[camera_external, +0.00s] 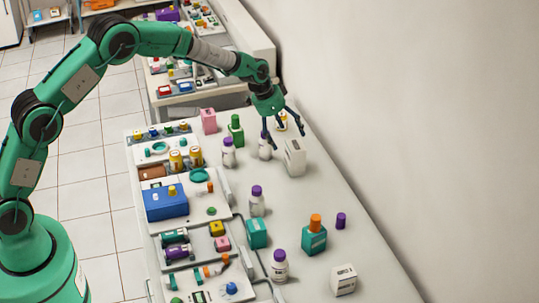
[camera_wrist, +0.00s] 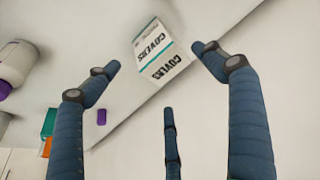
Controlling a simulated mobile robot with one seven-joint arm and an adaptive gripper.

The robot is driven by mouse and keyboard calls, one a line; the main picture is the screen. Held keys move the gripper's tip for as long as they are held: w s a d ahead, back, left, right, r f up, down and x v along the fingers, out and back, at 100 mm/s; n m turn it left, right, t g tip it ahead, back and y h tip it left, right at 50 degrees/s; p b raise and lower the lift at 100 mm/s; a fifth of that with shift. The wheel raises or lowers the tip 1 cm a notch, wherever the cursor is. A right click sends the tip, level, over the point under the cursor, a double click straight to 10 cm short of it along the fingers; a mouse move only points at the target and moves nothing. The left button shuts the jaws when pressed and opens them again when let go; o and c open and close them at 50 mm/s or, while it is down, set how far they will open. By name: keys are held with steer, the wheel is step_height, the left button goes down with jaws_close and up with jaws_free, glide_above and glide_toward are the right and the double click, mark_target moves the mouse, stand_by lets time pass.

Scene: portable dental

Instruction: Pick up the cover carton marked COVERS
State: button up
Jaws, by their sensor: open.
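The cover carton (camera_external: 294,158) is a tall white box standing upright on the table near the wall. In the wrist view the carton (camera_wrist: 163,52) shows black COVERS lettering on two faces and a teal band. My gripper (camera_external: 284,134) is above and close to the carton, with its dark fingers spread. In the wrist view my gripper (camera_wrist: 155,57) has one fingertip to each side of the carton and a third finger below it. The fingers are open and hold nothing. I cannot tell whether any finger touches the carton.
White bottles with purple caps (camera_external: 229,153) stand to the left. A teal bottle with an orange cap (camera_external: 314,238), a loose purple cap (camera_external: 340,220) and another white carton (camera_external: 343,280) stand nearer the front. The wall (camera_external: 430,130) runs along the right. Bare tabletop (camera_external: 290,200) lies in front of the carton.

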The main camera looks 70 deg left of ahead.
mark_target(292, 146)
steer(key=shift+x, duration=2.4)
steer(key=shift+w+b, duration=0.1)
steer(key=shift+b, duration=0.2)
steer(key=shift+b+x, duration=0.55)
steer(key=shift+x, duration=2)
steer(key=shift+w+a, duration=0.1)
steer(key=c, duration=1.5)
steer(key=shift+c, duration=0.2)
